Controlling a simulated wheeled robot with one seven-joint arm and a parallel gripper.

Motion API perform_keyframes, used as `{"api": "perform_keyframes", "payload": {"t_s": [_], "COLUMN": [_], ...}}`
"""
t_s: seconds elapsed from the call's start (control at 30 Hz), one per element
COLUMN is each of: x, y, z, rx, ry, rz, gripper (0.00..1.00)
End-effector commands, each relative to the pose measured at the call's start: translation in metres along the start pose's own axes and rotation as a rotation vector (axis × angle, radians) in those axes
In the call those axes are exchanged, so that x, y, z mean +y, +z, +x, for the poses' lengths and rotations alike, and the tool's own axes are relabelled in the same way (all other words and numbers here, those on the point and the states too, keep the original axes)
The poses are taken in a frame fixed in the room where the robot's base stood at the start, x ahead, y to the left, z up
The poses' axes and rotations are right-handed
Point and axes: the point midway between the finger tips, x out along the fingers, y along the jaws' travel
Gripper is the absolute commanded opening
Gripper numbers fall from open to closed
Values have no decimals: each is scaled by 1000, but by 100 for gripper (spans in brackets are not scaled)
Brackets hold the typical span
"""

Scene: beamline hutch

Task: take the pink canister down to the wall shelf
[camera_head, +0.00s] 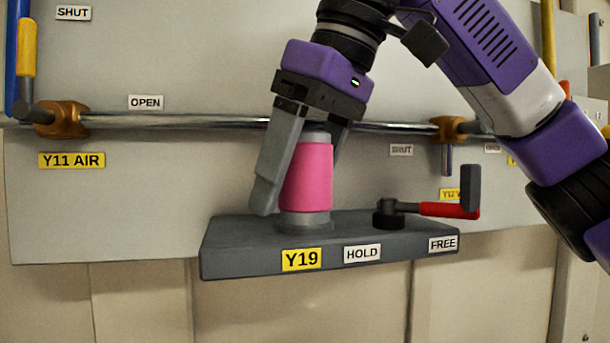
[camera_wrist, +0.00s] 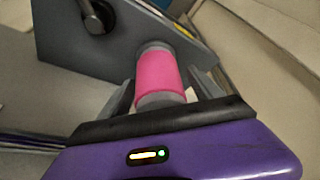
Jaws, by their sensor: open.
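The pink canister (camera_head: 307,178) stands upright on a dark grey wall shelf (camera_head: 225,255) labelled Y19, near the shelf's left half. It has grey ends. My gripper (camera_head: 300,200) comes from above and is open, with one finger to the left of the canister and the other mostly hidden behind it. In the wrist view the canister (camera_wrist: 158,75) lies between the two fingers (camera_wrist: 158,98), with its far end at the shelf (camera_wrist: 75,40). I cannot tell whether either finger touches it.
A lever with a red handle (camera_head: 448,210) sits on the shelf right of the canister, near the HOLD and FREE labels. A metal pipe (camera_head: 190,122) with brass valves (camera_head: 62,119) runs along the wall panel behind my gripper. Space below the shelf is clear.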

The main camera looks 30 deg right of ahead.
Motion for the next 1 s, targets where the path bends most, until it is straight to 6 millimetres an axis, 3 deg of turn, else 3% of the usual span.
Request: {"api": "perform_keyframes", "payload": {"t_s": [0.17, 0.53, 1.0], "x": [0, 0, 0], "y": [0, 0, -6], "z": [0, -1, -3], "rx": [0, 0, 2], "ry": [0, 0, -1], "rz": [0, 0, 0], "gripper": [73, 0, 0]}}
